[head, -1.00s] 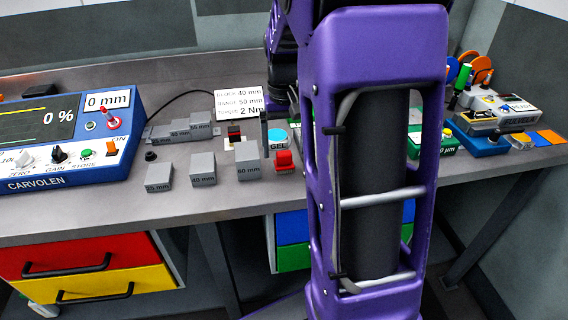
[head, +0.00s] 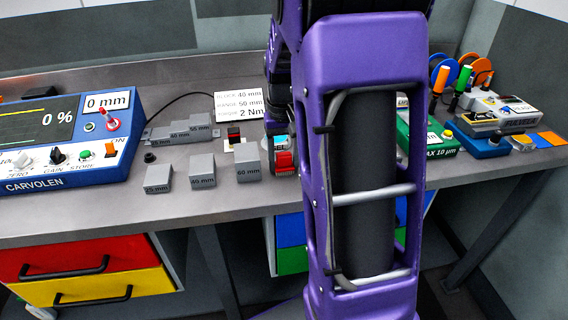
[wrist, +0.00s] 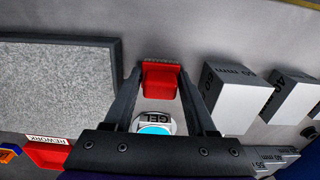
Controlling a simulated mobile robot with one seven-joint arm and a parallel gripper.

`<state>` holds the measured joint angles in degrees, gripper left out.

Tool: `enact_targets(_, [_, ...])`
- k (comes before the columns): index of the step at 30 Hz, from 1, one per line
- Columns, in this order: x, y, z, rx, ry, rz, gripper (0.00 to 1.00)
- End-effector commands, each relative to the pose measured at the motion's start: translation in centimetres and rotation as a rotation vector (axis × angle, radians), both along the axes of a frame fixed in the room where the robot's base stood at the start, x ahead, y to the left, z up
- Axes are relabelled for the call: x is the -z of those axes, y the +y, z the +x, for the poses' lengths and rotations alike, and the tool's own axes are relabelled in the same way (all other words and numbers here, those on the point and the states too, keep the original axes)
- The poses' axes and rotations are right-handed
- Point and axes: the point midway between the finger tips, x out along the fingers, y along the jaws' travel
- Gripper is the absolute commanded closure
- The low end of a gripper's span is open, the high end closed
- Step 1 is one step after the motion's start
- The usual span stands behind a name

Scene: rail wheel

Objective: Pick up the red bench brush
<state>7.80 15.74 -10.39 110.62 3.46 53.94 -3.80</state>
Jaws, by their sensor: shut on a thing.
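The red bench brush (wrist: 160,82) is between the two fingers of my gripper (wrist: 159,75) in the wrist view, with its bristle edge at the far side. The gripper is shut on it, one finger against each side. In the head view the brush (head: 284,162) shows as a small red block near the bench's front, right of the 60 mm block. My arm hides most of the gripper there. I cannot tell if the brush is clear of the bench top.
A round GEL tin (wrist: 154,125) lies close by the brush. Grey gauge blocks, including the 60 mm one (head: 247,162), stand just left in the head view. A grey speckled slab (wrist: 55,85) is on the brush's other side. The blue CARVOLEN instrument (head: 66,135) is farther left.

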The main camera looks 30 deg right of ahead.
Motion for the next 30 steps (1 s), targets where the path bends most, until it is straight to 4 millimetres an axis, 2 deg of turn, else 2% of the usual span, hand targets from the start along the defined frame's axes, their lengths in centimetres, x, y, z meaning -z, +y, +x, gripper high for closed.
enact_targets(7, [-0.1, 0.0, 0.0, 0.0, -0.001, 0.0, 0.98])
enact_targets(10, [-0.8, 0.0, 0.1, 0.0, -0.002, -0.001, 0.98])
enact_targets(21, [-7.7, 0.0, 0.1, 0.0, -0.004, -0.001, 0.98])
enact_targets(25, [-9.3, 0.0, 0.1, -0.001, -0.001, 0.0, 0.98])
enact_targets(30, [-10.1, 0.0, 0.0, -0.001, -0.001, 0.0, 0.98])
